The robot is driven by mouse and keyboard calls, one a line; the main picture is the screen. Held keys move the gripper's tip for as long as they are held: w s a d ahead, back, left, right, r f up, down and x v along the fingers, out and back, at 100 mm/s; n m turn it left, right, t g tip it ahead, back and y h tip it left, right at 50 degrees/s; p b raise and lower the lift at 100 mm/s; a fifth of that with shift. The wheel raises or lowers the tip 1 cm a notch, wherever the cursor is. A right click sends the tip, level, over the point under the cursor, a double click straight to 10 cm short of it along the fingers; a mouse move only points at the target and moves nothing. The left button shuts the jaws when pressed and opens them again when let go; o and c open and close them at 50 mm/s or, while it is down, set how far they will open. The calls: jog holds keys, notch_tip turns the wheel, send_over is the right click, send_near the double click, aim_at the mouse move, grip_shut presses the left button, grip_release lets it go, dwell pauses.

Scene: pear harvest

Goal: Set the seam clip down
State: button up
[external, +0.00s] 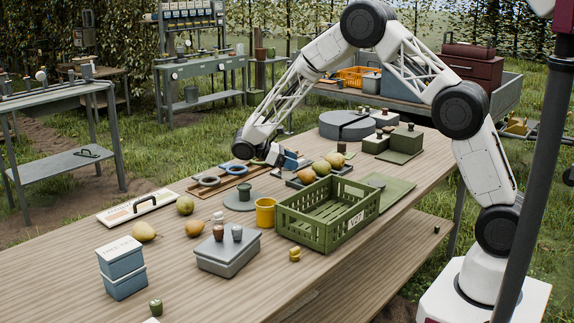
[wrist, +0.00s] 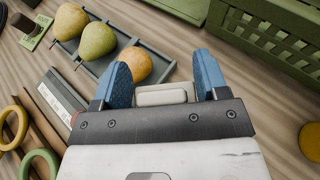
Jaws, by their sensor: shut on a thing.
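My gripper (wrist: 162,76) shows in the wrist view with its two blue fingers on either side of a pale grey-white block, which I take to be the seam clip (wrist: 160,95). The clip sits low between the fingers, close to the palm, and its lower part is hidden. In the external view my gripper (external: 291,160) is low over the table, just behind the dark tray (external: 296,184) of pears and beside the wooden ring rack (external: 226,183). The clip cannot be made out there.
The green crate (external: 311,236) stands in front of the pear tray. A yellow cup (external: 265,212), a grey lidded box (external: 228,257) and loose pears (external: 144,231) lie to the left. A green mat (external: 388,191) lies to the crate's right.

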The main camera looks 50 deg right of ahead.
aim_at(288, 176)
jog(key=s+a+f+m+y, duration=0.1)
jog(key=s+a+m+y, duration=0.3)
jog(key=m+y, duration=0.5)
jog(key=s+a+m+y, duration=0.3)
jog(key=a+m+y, duration=0.1)
jog(key=m+y, duration=0.5)
jog(key=shift+w+d+r+m+t+y, duration=0.2)
jog(key=shift+w+r+m+t+y, duration=0.4)
jog(key=shift+m+t, duration=1.75)
jog(key=shift+w+d+r+m+t+y, duration=0.35)
jog(key=shift+r+m+t+y, duration=0.35)
jog(key=shift+m+t, duration=1.7)
jog(key=shift+w+d+r+m+t+y, duration=0.1)
jog(key=shift+w+r+m+t+y, duration=0.55)
jog(key=shift+m+t, duration=1.7)
jog(key=shift+s+r+n+t, duration=0.1)
jog(key=shift+n+t, duration=0.5)
jog(key=shift+f, duration=2.9)
